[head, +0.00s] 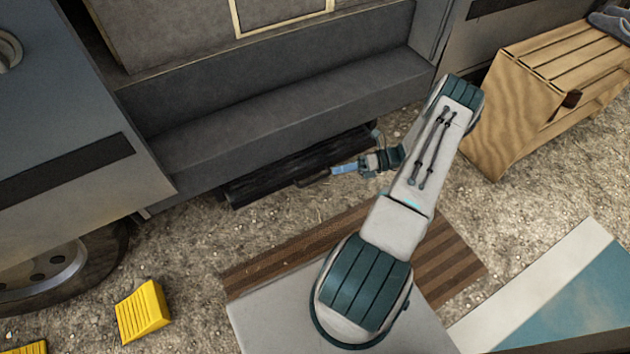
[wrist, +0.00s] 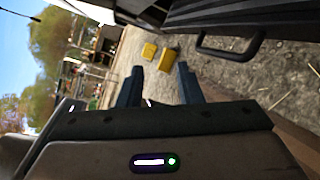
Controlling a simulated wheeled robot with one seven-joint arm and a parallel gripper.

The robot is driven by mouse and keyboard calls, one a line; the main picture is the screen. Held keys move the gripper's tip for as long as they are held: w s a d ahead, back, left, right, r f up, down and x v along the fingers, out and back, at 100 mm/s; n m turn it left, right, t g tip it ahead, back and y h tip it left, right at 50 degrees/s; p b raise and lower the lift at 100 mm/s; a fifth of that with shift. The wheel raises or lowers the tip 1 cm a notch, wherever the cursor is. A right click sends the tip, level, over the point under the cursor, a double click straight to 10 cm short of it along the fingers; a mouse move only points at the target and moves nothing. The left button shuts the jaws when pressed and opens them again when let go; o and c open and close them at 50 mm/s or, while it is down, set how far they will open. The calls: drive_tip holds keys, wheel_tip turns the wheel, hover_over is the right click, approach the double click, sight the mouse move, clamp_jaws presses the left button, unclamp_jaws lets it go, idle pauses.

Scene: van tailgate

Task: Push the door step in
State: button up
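The door step (head: 262,184) is a dark slab sticking out low under the van's grey door sill; its right part is partly hidden by my arm. A black bar handle (wrist: 230,50) is on its front edge. The step (wrist: 220,12) also shows at the top right of the wrist view. My gripper (head: 343,169) is beside the step's front edge, near the handle in the head view. In the wrist view, my gripper (wrist: 159,70) has its two blue fingers apart with nothing between them. The handle lies to the right of the fingers, outside them.
A wooden slatted bench (head: 540,90) stands at the right. A brown striped mat (head: 450,262) lies on the gravel below my arm. A yellow wheel chock (head: 142,311) sits near the van wheel (head: 45,275) at the left. Gravel between chock and step is clear.

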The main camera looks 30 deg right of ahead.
sight(314, 180)
drive_tip(key=s+d+f+m+t+h, duration=0.1)
drive_tip(key=s+d+f+m+t, duration=0.1)
drive_tip(key=f+m+t, duration=0.25)
drive_tip(key=s+d+f+m+t, duration=0.1)
drive_tip(key=s+f+m+t, duration=0.1)
drive_tip(key=f+m+t, duration=0.3)
drive_tip(key=shift+g, duration=0.55)
drive_tip(key=b+x, duration=0.1)
drive_tip(key=x, duration=0.3)
drive_tip(key=f+b+x, duration=0.1)
drive_tip(key=x, duration=0.8)
drive_tip(key=shift+w+a+f+b, duration=0.15)
drive_tip(key=shift+w+f+b, duration=0.05)
drive_tip(key=shift+w+b, duration=0.2)
drive_tip(key=shift+c, duration=0.2)
clamp_jaws()
